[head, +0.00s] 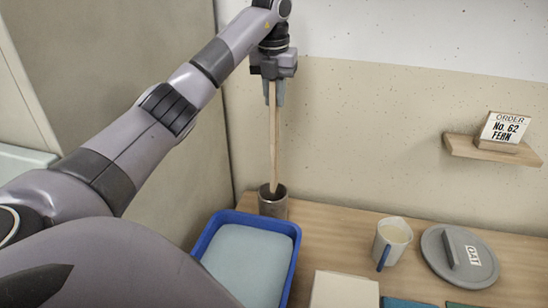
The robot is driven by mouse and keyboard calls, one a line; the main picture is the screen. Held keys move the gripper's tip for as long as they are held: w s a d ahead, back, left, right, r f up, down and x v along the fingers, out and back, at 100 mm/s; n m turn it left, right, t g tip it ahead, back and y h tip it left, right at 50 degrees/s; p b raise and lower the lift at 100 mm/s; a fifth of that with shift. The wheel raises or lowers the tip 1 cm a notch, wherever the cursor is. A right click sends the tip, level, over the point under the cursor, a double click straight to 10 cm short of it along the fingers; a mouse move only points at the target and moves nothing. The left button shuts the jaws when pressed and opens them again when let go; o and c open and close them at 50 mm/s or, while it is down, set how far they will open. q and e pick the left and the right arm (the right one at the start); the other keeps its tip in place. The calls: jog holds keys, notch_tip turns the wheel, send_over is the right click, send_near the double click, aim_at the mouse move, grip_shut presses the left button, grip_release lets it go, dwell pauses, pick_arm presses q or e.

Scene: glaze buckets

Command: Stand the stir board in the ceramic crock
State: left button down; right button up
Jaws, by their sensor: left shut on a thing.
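The stir board (273,138) is a long, thin, pale wooden strip. My left gripper (274,98) is shut on its upper end and holds it nearly upright. The ceramic crock (273,206) is a small grey-brown cylinder on the table near the back wall. The board's lower end is at the crock's dark opening and appears to be inside the rim; whether it touches the bottom is hidden. My right gripper is not in view.
A blue tray (291,232) with a pale blue surface stands just in front of the crock. A cream pitcher (389,244) and a grey round lid (477,274) marked OAT are to the right. A wall shelf (491,150) holds an order card (505,128). Bare table (335,226) lies between crock and pitcher.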

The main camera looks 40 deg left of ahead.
aim_at(274, 125)
pick_arm(q)
notch_tip(274, 125, down, 10)
jog(key=shift+f, duration=0.2)
jog(key=shift+f+p, duration=0.35)
jog(key=shift+f, duration=1.65)
jog(key=c, duration=1.1)
grip_release()
jog(key=shift+o, duration=0.2)
jog(key=shift+f+b, duration=0.25)
jog(key=shift+b, duration=0.25)
jog(key=r, duration=0.7)
jog(key=shift+s+d+r+b, duration=0.15)
jog(key=shift+s+b, duration=0.15)
jog(key=shift+b, duration=0.05)
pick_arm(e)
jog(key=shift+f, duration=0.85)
